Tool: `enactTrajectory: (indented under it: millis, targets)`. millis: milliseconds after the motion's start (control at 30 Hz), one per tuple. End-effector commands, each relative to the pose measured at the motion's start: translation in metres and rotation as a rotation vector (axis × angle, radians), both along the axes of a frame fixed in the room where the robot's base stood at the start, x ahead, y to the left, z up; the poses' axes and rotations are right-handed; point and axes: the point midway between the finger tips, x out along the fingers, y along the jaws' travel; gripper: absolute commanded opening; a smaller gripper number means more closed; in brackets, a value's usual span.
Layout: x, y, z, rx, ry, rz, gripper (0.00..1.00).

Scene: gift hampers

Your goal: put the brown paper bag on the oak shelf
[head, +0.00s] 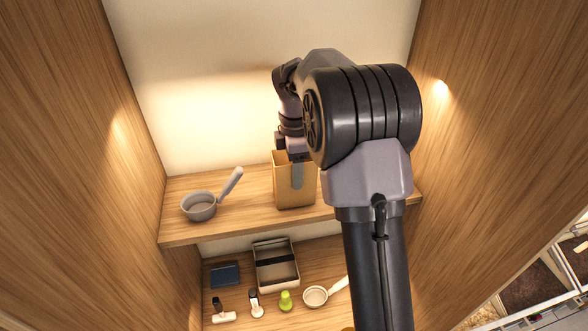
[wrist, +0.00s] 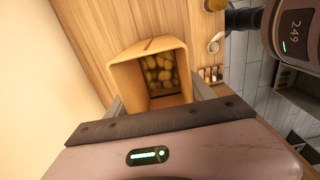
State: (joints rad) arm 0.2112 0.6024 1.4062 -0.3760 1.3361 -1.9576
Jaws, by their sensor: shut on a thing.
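The brown paper bag (head: 295,190) stands upright at the oak shelf (head: 245,220), right of the shelf's middle. It looks to be on or just above the board; I cannot tell whether it touches. In the wrist view the bag (wrist: 124,72) is open at the top, with several round yellowish things inside. My gripper (head: 296,172) comes down from above and is shut on the bag, one finger showing on its near face. In the wrist view the fingers (wrist: 160,97) show at both sides of the bag. My arm hides the shelf's right part.
A grey pan (head: 199,206) with a raised handle stands at the shelf's left. On the lower shelf are a rectangular tray (head: 276,264), a dark blue item (head: 225,274), a white pan (head: 315,296) and a green item (head: 286,301). Wooden walls close both sides.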

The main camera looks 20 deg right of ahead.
Motion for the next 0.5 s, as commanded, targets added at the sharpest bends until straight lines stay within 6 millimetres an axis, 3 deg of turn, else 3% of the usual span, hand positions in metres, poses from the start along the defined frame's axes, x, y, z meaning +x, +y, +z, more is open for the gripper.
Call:
enactTrajectory:
  millis: [33, 67, 167, 500]
  targets:
    - [-0.0001, 0.0000, -0.0022, 0.000, 0.001, 0.000, 0.19]
    - [-0.0001, 0.0000, -0.0026, 0.000, 0.001, 0.000, 0.64]
    - [-0.0001, 0.0000, -0.0020, 0.000, 0.000, 0.000, 0.83]
    - [0.0001, 0.0000, 0.0024, 0.000, -0.001, 0.000, 0.83]
